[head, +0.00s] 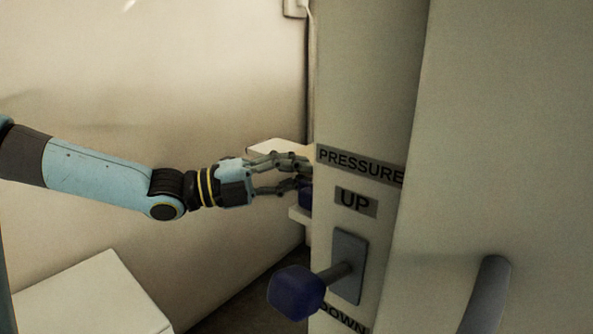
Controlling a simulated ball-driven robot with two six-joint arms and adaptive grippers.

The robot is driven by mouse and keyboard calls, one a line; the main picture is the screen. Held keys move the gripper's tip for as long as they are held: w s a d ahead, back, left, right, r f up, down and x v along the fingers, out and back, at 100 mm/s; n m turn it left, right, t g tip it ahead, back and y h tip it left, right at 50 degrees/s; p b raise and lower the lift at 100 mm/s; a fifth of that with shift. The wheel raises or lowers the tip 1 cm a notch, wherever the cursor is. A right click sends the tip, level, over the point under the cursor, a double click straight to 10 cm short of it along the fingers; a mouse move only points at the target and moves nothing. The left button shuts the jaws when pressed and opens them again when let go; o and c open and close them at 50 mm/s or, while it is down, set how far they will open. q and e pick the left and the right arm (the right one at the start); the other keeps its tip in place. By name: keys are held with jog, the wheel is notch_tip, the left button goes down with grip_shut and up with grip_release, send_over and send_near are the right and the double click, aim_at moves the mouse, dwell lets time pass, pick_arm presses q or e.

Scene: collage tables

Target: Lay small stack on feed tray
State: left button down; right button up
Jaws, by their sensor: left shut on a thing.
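My left gripper (308,172) reaches in from the left, with its fingertips at the near edge of a pale machine (365,70). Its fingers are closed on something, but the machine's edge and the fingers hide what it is. A pale flat surface (268,147) shows just behind and above the fingers; I cannot tell whether it is the small stack or part of the feed tray. A small pale ledge (299,215) sticks out just below the hand. My right gripper is out of view.
The machine has labels PRESSURE, UP and DOWN, and a lever with a dark blue knob (296,293) sticking out below the hand. A grey curved handle (487,295) is at lower right. A white box-like surface (90,300) stands at lower left. A bare wall is behind.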

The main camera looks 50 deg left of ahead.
pick_arm(q)
jog(key=c, duration=1.4)
grip_release()
jog(key=shift+o, duration=0.2)
jog(key=v, duration=0.7)
jog(key=shift+s, duration=0.2)
jog(key=shift+a, duration=0.1)
